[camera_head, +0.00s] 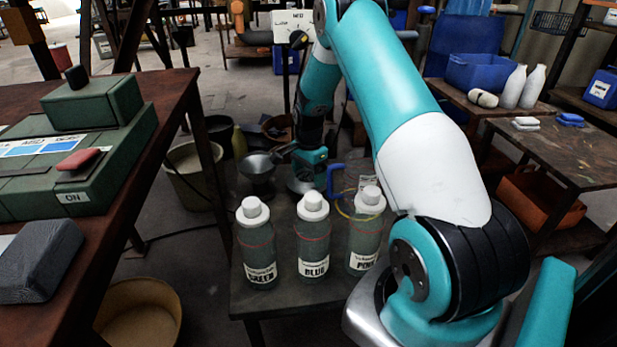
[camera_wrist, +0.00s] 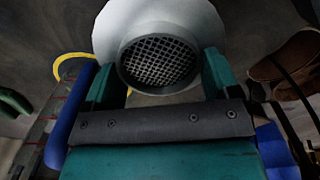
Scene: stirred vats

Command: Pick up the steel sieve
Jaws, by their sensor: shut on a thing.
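The steel sieve (camera_head: 257,172) is a grey metal bowl seen left of my gripper (camera_head: 296,154), behind the bottles. In the wrist view the sieve (camera_wrist: 158,62) shows its pale round rim and dark mesh between the two teal fingers of my gripper (camera_wrist: 160,82). The gripper is shut on it. The exact grip point is hidden by the dark bar of the gripper. I cannot tell whether the sieve touches the table (camera_head: 245,302).
Bottles labelled GREEN (camera_head: 258,250), BLUE (camera_head: 313,245) and PINK (camera_head: 366,235) stand at the table's front. A blue-handled tool (camera_head: 334,181) with a yellow ring is close right of my gripper. Buckets (camera_head: 190,172) stand on the floor to the left.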

